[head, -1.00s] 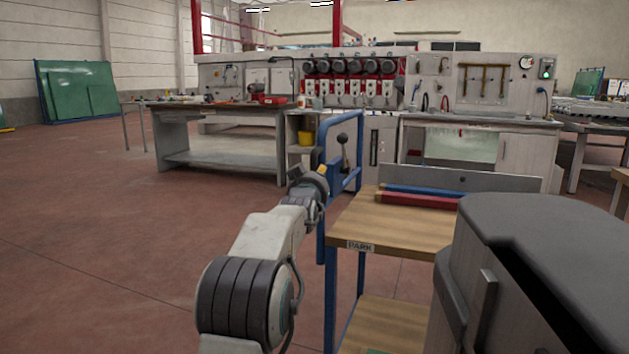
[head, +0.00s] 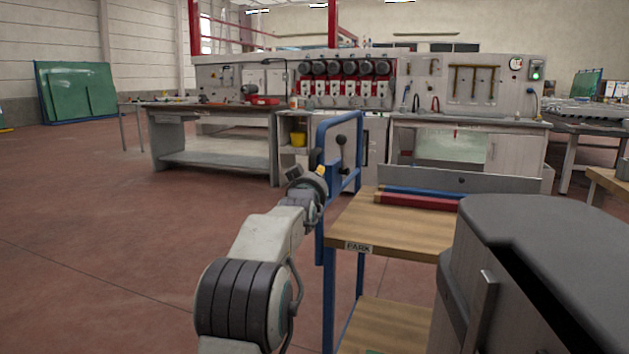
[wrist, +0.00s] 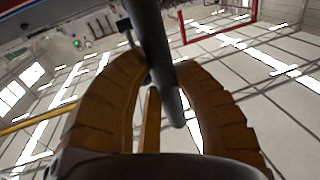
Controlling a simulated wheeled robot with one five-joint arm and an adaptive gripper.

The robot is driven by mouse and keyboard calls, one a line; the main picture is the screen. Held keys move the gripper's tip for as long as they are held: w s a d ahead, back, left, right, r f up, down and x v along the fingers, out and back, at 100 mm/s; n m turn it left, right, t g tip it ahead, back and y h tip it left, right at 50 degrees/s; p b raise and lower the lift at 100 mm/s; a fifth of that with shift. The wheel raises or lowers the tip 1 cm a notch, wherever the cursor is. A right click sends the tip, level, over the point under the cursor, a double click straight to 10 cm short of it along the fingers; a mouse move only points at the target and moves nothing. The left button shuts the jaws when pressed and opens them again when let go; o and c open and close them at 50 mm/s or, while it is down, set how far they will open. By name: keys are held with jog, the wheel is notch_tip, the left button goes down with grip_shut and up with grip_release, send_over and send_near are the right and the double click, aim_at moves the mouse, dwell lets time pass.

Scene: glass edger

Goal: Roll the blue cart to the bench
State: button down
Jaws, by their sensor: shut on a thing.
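The blue cart has a wooden top (head: 395,222), a lower wooden shelf and a blue tubular frame with an upright handle (head: 323,135) at its left side. A "PARK" label is on the top's front edge. My gripper (head: 318,180) is at the handle's near upright in the head view, its fingers partly hidden. In the wrist view my gripper (wrist: 160,75) has its two brown fingers closed around a dark bar (wrist: 156,40). A grey workbench (head: 205,163) with a low shelf stands beyond, to the left of the cart.
A blue bar and a red bar (head: 420,202) lie on the cart top, before a grey panel (head: 460,181). A lever with a black knob (head: 341,140) stands by the handle. The edging machine (head: 345,82) fills the back. Red floor is clear at left.

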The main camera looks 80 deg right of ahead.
jog(key=shift+s, duration=0.35)
jog(key=c, duration=0.9)
grip_release()
jog(key=shift+s, duration=0.1)
jog(key=shift+a, duration=0.2)
jog(key=a, duration=1.1)
jog(key=shift+w+a, duration=0.3)
jog(key=shift+a, duration=0.05)
